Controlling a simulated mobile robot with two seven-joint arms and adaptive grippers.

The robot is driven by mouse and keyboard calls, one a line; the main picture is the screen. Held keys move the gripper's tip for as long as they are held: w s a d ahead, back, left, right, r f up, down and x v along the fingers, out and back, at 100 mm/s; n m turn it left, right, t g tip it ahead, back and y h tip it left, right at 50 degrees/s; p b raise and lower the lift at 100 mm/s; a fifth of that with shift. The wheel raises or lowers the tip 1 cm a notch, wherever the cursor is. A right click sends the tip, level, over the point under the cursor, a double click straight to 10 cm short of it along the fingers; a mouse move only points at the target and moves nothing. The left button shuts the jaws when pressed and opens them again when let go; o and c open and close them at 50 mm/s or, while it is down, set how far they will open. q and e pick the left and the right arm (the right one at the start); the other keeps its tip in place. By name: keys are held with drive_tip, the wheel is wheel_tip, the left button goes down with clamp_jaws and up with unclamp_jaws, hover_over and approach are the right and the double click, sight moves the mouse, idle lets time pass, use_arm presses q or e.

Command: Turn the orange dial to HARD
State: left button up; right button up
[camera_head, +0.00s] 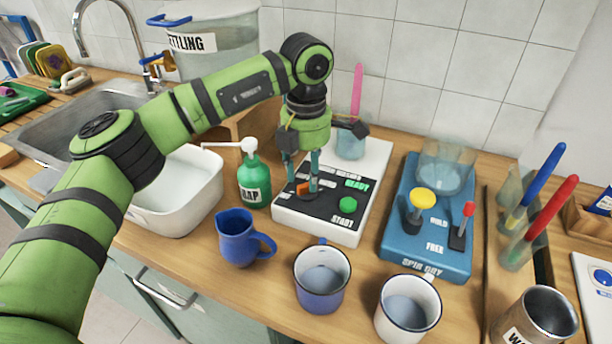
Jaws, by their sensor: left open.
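The orange dial (303,189) sits on the dark front panel of a white machine (341,236). The panel also carries a green START button (348,204) and a green READY label. My left gripper (301,181) comes down from above with its fingers pointing at the panel. It is open, with one finger on each side of the dial as seen here. Whether the fingers touch the dial, I cannot tell. The fingers and the tilt of the view hide part of the dial and its lettering, so I cannot read its setting. My right gripper is not in view.
A green soap pump bottle (254,182) stands close left of the machine. A blue jug (238,240) and two mugs (322,280) stand in front. A blue SPIN DRY machine (428,250) with levers is to the right. A white basin (180,205) is to the left.

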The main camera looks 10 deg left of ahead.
sight(306, 183)
use_arm(q)
wheel_tip(306, 183, up, 10)
drive_tip(key=shift+r, duration=0.15)
idle(0.3)
